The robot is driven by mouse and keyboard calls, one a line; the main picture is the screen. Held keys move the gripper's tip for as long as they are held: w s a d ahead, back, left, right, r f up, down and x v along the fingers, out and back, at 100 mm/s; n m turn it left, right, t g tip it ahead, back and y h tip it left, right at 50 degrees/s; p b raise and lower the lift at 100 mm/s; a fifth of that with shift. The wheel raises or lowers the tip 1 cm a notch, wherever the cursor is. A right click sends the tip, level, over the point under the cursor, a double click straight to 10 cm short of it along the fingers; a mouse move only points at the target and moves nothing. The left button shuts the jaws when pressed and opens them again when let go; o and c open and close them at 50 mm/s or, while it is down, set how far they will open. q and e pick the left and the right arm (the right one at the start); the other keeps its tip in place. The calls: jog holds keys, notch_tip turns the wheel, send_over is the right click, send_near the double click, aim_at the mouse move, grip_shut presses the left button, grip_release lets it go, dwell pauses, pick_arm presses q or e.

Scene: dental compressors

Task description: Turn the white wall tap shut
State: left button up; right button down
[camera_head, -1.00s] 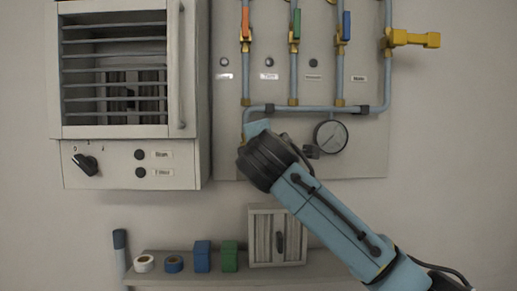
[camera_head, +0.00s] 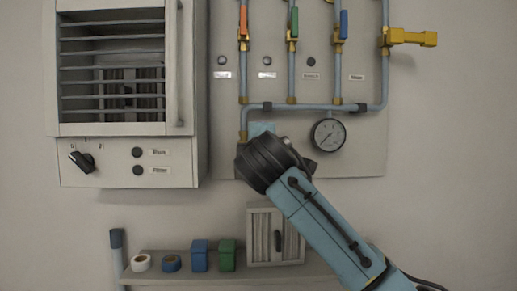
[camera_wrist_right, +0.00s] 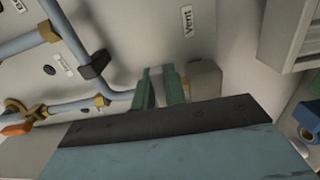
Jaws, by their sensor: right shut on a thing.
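In the right wrist view, the two green fingers of my right gripper (camera_wrist_right: 159,90) are closed around a narrow pale piece (camera_wrist_right: 155,74), which looks like part of the white wall tap. They are beside the lower pipe end and below the label reading "Vent". A dark plate of my gripper hides the lower part of the grip. In the head view, my right wrist covers the tap and the fingers, just below the pipe's lower left bend. My left gripper is in neither view.
A pressure gauge (camera_head: 328,135) is close right of my wrist. Orange (camera_head: 243,22), green (camera_head: 294,23), blue (camera_head: 344,24) and yellow (camera_head: 412,37) tap handles are above. A louvred cabinet (camera_head: 187,160) is left. A shelf (camera_head: 190,280) with tape rolls, blocks and a small cabinet (camera_head: 262,256) is below.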

jog(key=c, duration=1.4)
grip_release()
jog(key=shift+c, duration=0.2)
jog(key=s+b, duration=0.3)
jog(key=s, duration=1)
jog(key=shift+s+b, duration=0.2)
jog(key=shift+b, duration=0.15)
jog(key=shift+f, duration=0.1)
